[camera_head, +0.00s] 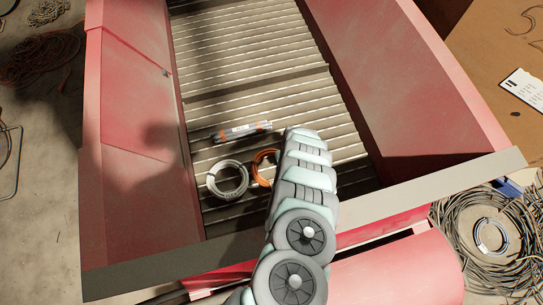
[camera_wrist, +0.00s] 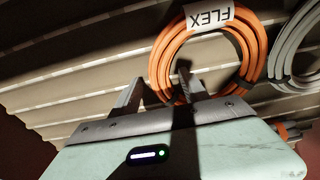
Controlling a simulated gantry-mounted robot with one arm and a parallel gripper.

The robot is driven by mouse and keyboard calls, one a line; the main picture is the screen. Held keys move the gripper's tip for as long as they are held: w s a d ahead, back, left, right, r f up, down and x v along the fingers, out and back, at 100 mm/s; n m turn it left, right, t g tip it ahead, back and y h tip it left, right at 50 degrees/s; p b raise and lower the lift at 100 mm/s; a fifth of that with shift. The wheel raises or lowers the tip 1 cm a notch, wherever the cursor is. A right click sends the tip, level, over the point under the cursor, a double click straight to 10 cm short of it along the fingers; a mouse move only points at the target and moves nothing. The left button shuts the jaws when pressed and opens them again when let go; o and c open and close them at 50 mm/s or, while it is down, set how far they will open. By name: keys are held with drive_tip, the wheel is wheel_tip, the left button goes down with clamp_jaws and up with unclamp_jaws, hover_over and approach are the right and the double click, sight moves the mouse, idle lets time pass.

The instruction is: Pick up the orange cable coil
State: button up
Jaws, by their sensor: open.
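The orange cable coil (camera_head: 257,166) lies on the slatted conveyor in the head view, its right part hidden behind my arm. In the wrist view the coil (camera_wrist: 257,45) shows almost whole, with a white FLEX label (camera_wrist: 209,17) and dark ties. My gripper (camera_wrist: 160,75) is open and empty. One finger is outside the coil's left side in the wrist view and the other overlaps the ring's inner opening. The near side of the ring appears between the fingertips. I cannot tell whether they touch it. In the head view my arm hides the gripper.
A grey coil (camera_head: 213,182) lies close beside the orange one. A grey bundle with orange bands (camera_head: 241,131) lies just beyond. Sloped red walls (camera_head: 385,70) flank the slatted conveyor (camera_head: 250,60). The far slats are clear. Cable heaps (camera_head: 480,260) lie outside.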

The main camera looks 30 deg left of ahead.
drive_tip(key=shift+w+f, duration=0.1)
drive_tip(key=shift+w, duration=0.05)
clamp_jaws()
idle(0.5)
